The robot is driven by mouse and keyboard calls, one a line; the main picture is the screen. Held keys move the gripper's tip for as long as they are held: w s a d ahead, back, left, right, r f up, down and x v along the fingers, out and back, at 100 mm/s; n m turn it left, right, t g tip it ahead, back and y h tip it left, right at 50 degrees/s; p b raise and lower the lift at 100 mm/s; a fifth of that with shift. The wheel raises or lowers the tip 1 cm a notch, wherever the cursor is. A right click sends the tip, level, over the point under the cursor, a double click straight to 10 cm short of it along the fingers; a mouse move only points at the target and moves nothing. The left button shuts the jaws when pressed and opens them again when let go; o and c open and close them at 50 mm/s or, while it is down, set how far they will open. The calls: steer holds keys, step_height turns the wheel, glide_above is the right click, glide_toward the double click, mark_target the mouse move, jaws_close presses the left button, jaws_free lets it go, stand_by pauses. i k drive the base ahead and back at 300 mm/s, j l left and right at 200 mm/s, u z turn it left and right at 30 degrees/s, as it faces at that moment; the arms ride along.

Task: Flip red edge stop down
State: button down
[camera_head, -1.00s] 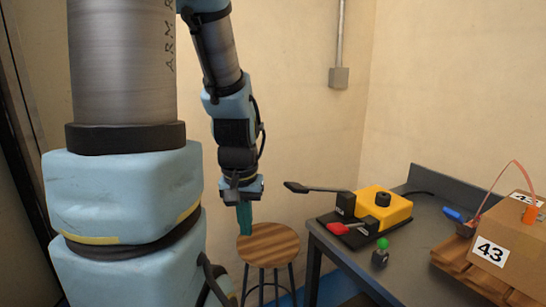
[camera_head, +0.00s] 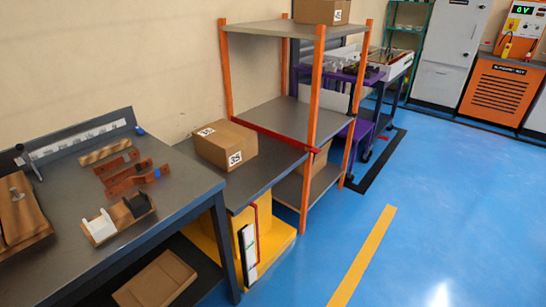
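A red bar (camera_head: 270,135), which looks like the red edge stop, runs along the near left edge of the middle shelf of an orange-posted rack (camera_head: 312,88). It lies between that shelf and a lower grey surface that bears a cardboard box marked 35 (camera_head: 226,145). I cannot tell from here whether the bar is flipped up or down. My gripper is not in view, and no part of my arm shows.
A grey workbench (camera_head: 140,185) at the left bears copper-coloured bars, wooden pieces and a small clamp block. Another box (camera_head: 320,10) sits on the rack's top shelf. Yellow-based equipment (camera_head: 277,235) stands below. The blue floor (camera_head: 440,220) at the right is clear.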

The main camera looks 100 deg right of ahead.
mark_target(301, 146)
steer(key=z, duration=2.55)
